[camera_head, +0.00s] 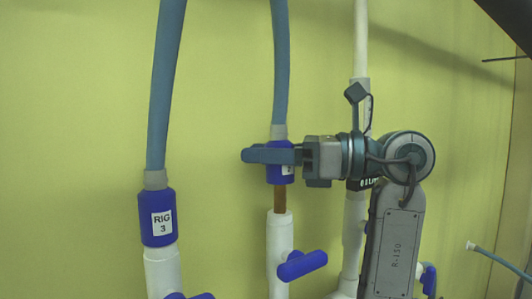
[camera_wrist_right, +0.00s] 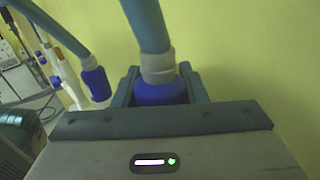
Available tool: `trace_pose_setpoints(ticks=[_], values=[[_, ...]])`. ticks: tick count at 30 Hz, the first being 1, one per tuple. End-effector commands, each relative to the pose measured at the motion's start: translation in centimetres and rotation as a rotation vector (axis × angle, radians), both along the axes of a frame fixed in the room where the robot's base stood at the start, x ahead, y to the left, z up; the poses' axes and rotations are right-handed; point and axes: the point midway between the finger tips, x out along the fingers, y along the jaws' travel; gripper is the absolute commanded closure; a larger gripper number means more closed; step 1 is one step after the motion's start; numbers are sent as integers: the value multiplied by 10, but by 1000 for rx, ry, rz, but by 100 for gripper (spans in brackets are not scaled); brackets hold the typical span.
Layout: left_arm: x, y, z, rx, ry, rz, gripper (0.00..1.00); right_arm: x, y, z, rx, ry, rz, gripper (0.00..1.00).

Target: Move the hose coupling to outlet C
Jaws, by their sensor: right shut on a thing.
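My right gripper (camera_head: 270,155) comes in from the right and is shut on a blue hose coupling (camera_head: 280,174) with a mostly hidden white label. A teal hose (camera_head: 281,70) rises from its grey collar. The coupling is upright over a brown stub (camera_head: 280,199) on a white outlet pipe (camera_head: 280,245) with a blue valve handle (camera_head: 302,265). Part of the stub shows bare; I cannot tell whether its top is inside the coupling. In the right wrist view the held coupling (camera_wrist_right: 160,93) sits between the fingers. No outlet C letter is readable. My left gripper is not in view.
At left, another blue coupling (camera_head: 157,217) labelled RIG 3 sits on a white pipe (camera_head: 161,272), with its own teal hose (camera_head: 165,80). Behind my right arm a white vertical pipe (camera_head: 361,40) runs down. A thin blue hose (camera_head: 500,260) lies at lower right.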

Motion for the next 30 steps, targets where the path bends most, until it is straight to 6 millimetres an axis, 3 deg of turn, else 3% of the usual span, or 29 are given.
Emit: trace_pose_setpoints(ticks=[30], values=[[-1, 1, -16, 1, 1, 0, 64, 5, 0, -17, 0, 0, 0, 97]])
